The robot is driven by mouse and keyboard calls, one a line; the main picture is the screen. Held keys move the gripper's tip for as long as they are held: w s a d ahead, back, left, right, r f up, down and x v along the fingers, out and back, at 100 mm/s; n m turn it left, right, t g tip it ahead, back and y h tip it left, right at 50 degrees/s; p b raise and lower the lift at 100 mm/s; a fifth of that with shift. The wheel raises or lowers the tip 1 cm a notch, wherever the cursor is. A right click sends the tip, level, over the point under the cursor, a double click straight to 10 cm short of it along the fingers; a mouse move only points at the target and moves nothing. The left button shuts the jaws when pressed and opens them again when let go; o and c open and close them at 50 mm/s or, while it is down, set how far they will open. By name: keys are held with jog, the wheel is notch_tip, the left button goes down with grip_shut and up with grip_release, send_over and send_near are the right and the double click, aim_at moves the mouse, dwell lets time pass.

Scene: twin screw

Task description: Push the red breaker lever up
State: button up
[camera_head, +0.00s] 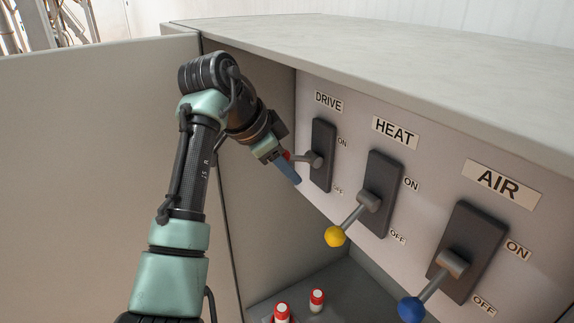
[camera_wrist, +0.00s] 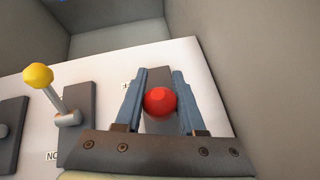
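The red-knobbed breaker lever (camera_head: 312,159) is on the DRIVE switch, the farthest of the row in the head view. It stands out roughly level from its dark plate, higher than the other two levers, which slope down. Its red knob (camera_wrist: 160,102) is mostly hidden behind my gripper in the head view. In the wrist view the knob sits between the two blue fingers of my gripper (camera_wrist: 160,88), with a finger close against each side. My gripper also shows in the head view (camera_head: 287,170), and it looks shut on the knob.
The HEAT lever with a yellow knob (camera_head: 335,237) and the AIR lever with a blue knob (camera_head: 411,309) stand to the right. Red-and-white cylinders (camera_head: 317,299) stand on the cabinet floor below. The cabinet side wall and top (camera_head: 400,48) hem in the space.

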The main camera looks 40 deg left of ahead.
jog(key=o, duration=0.4)
jog(key=shift+o, duration=0.2)
jog(key=b+v, duration=0.5)
jog(key=v, duration=0.8)
jog(key=shift+d+f, duration=0.1)
jog(key=shift+f, duration=0.05)
